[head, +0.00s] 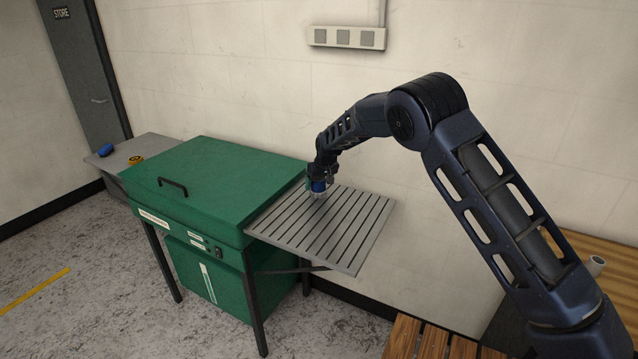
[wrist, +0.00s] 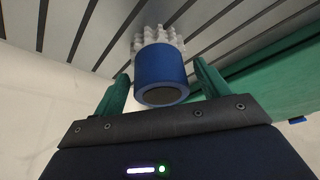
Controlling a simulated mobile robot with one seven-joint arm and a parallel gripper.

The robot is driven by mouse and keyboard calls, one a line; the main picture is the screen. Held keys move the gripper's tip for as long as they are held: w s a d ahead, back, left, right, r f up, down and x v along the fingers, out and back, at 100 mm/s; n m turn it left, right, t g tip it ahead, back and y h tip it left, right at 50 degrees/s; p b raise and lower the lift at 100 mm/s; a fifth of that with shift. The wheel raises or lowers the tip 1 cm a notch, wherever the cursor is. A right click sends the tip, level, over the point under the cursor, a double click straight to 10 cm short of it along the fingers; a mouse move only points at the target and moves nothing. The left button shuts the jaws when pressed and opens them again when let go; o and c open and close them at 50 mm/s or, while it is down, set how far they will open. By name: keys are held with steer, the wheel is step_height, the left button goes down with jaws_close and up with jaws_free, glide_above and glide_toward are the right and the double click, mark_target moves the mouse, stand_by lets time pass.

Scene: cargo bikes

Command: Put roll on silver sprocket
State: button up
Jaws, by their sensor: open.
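A blue roll (head: 318,187) stands on the slatted grey shelf side of the green cabinet; it also shows in the wrist view (wrist: 161,68), with a dark round end facing the camera. The silver sprocket (wrist: 150,40), pale and toothed, lies directly behind the roll against the slats. The roll seems to rest on it, though the contact is hidden. In the head view I cannot make the sprocket out clearly. My gripper (wrist: 160,74) is open, with its green fingers on either side of the roll and visible gaps between. In the head view my gripper (head: 320,181) is just above the shelf.
The slatted shelf (head: 345,235) is otherwise clear. The green cabinet (head: 215,180) with a black handle stands left of it. A grey table (head: 150,145) at far left holds a blue object (head: 105,150) and a yellow roll (head: 136,160). A wooden bench (head: 600,250) is at right.

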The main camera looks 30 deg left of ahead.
steer(key=v, duration=1.2)
steer(key=shift+r, duration=0.1)
